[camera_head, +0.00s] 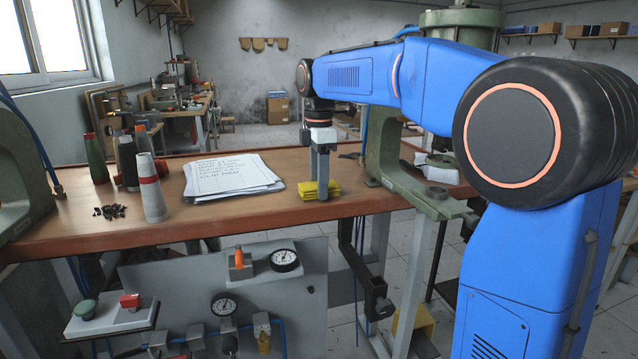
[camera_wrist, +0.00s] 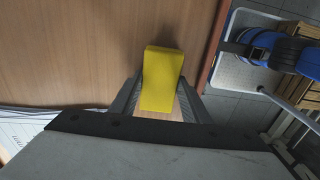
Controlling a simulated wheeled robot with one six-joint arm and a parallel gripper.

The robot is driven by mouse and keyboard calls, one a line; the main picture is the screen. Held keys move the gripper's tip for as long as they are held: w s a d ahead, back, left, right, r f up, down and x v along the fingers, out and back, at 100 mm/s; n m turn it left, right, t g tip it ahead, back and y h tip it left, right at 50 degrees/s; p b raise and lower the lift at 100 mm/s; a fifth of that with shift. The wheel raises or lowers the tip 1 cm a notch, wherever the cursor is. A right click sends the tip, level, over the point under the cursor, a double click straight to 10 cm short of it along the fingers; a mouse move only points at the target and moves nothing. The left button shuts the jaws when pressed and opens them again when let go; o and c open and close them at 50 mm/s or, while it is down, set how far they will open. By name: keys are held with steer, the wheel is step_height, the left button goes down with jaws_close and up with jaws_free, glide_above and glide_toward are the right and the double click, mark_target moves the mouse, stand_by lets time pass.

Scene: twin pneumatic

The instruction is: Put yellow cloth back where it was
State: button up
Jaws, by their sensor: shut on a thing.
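The yellow cloth (camera_head: 319,190) is a small folded yellow block at the front part of the wooden bench top, just right of the stack of papers. My gripper (camera_head: 321,183) points straight down over it, with its fingers on the cloth. In the wrist view the yellow cloth (camera_wrist: 162,78) lies between the two fingers of my gripper (camera_wrist: 160,100), which are shut on it from both sides. The cloth appears at or very near the bench surface; I cannot tell whether it touches.
A stack of papers (camera_head: 232,175) lies left of the cloth. Several bottles, including a grey cone-shaped one (camera_head: 151,188), stand further left by small dark bits (camera_head: 110,211). A green press frame (camera_head: 400,160) stands to the right. The bench (camera_head: 270,219) has bare wood around the cloth.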

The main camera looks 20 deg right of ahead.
steer(key=shift+f, duration=0.1)
steer(key=o, duration=1)
step_height(320, 180, up, 12)
steer(key=shift+r, duration=0.15)
stand_by(0.3)
